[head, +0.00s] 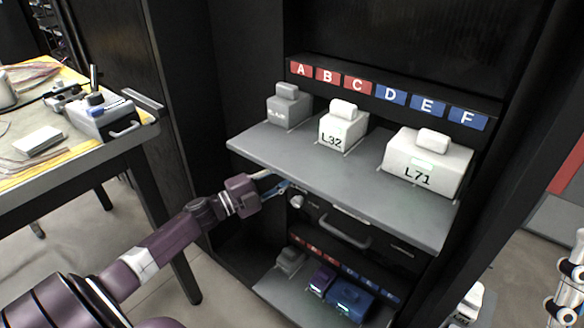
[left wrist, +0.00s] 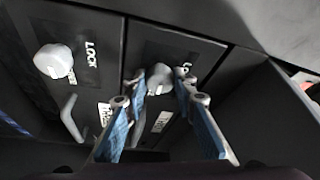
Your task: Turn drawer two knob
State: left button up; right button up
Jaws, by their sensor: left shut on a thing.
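My left gripper (head: 277,187) reaches under the front edge of the grey shelf, at the drawer fronts of the black cabinet. In the left wrist view its two blue-padded fingers (left wrist: 161,82) close around a grey round knob (left wrist: 159,78) on a dark panel with a partly covered LOCK label. A second, paler knob (left wrist: 53,61) sits on the neighbouring panel to the left, beside another LOCK label, and is not touched. In the head view a pale knob (head: 296,201) shows just right of the gripper. Drawer numbers cannot be read.
The grey shelf (head: 265,150) juts out over the drawers and carries several boxes, among them L32 (head: 338,135) and L71 (head: 422,172). A drawer handle (head: 343,233) sticks out below it. A lower shelf holds a blue box (head: 350,299). A cluttered table (head: 60,185) stands left.

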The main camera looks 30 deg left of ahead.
pick_arm(q)
jog(key=shift+m+g+p, duration=0.3)
jog(key=shift+m+p, duration=0.15)
jog(key=shift+m, duration=0.35)
pick_arm(e)
jog(key=w+f+g+h, duration=0.1)
jog(key=w+f+g, duration=0.2)
jog(key=w+f, duration=0.1)
jog(key=shift+w+a+f+h, duration=0.3)
jog(key=shift+w+a, duration=0.15)
jog(key=shift+w, duration=0.25)
pick_arm(q)
jog(key=o, duration=1.2)
jog(key=shift+c, duration=0.2)
jog(key=r+v, duration=0.1)
jog(key=v, duration=1.1)
jog(key=shift+f, duration=0.45)
jog(key=shift+d, duration=0.1)
pick_arm(e)
jog(key=shift+s, duration=0.1)
